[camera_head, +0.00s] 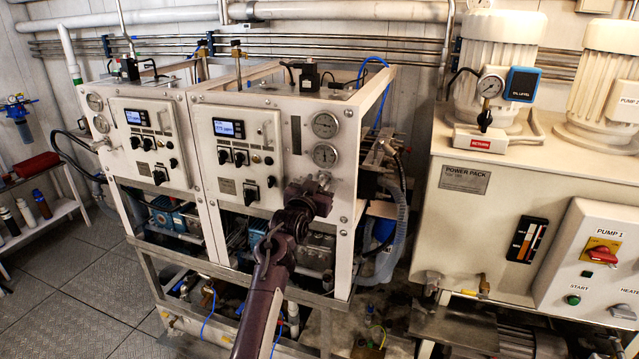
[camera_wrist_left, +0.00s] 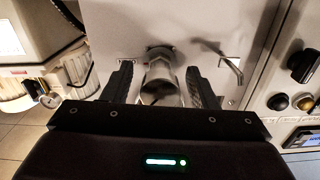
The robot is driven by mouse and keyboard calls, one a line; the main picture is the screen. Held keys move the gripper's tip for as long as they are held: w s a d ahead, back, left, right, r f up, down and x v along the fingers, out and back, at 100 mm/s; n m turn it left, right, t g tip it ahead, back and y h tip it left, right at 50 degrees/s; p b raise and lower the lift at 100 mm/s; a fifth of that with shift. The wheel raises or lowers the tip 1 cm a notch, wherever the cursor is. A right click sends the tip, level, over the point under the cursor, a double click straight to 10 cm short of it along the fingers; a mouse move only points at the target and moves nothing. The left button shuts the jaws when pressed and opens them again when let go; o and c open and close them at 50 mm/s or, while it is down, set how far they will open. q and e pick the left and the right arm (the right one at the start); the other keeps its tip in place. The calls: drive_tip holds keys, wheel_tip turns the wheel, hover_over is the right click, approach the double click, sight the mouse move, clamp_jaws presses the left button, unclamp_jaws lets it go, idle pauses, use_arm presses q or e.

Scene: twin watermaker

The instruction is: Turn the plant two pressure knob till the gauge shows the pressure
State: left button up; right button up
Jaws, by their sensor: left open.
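My left gripper (camera_head: 314,188) is at the lower right of the right-hand watermaker unit's front (camera_head: 292,168). In the left wrist view it is open, with one dark finger on each side of a grey metal knob (camera_wrist_left: 160,78). The knob stands out from the pale panel between the fingers, with gaps visible on both sides. In the head view the gripper mostly hides the knob. Two round gauges, an upper one (camera_head: 325,124) and a lower one (camera_head: 325,155), sit just above the gripper; their readings are too small to tell. My right gripper is not in view.
A bent metal lever (camera_wrist_left: 228,62) stands beside the knob in the left wrist view. The control panel (camera_head: 238,150) with black knobs and a lit display is left of the gauges. A similar unit (camera_head: 148,150) stands further left. The power pack (camera_head: 465,180) stands to the right.

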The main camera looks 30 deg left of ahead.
use_arm(q)
drive_tip(key=c, duration=0.9)
drive_tip(key=shift+m+b, duration=0.3)
drive_tip(key=shift+m, duration=0.2)
drive_tip(key=shift+c, duration=0.4)
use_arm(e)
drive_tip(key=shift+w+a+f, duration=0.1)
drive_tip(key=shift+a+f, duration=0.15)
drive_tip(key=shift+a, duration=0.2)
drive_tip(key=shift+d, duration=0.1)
use_arm(q)
drive_tip(key=o, duration=1)
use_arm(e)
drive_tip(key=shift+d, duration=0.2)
use_arm(q)
drive_tip(key=shift+s, duration=0.1)
